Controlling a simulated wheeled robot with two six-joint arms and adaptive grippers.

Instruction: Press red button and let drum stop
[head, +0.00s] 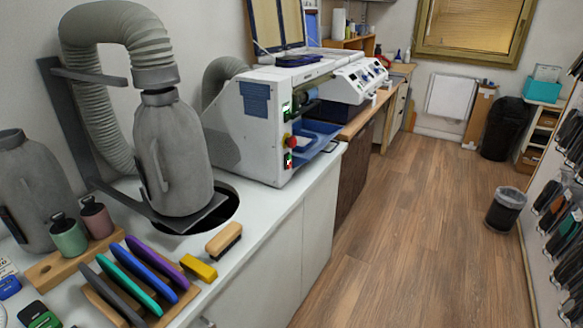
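A white machine (252,135) stands on the white counter left of the picture's middle. On its right-facing end is a red button (292,141), with a smaller green button (287,160) below it and a green-lit switch (285,110) above. A dark roller-like part (307,97) shows in the machine's opening, above a blue tray (318,134); I cannot tell whether it is the drum or whether it turns. Neither of my grippers is in view.
A grey canister (176,155) with a ribbed hose (105,110) stands nearer on the counter (255,215). A brush (223,239), a yellow block (199,268) and a wooden rack of coloured pads lie in front.

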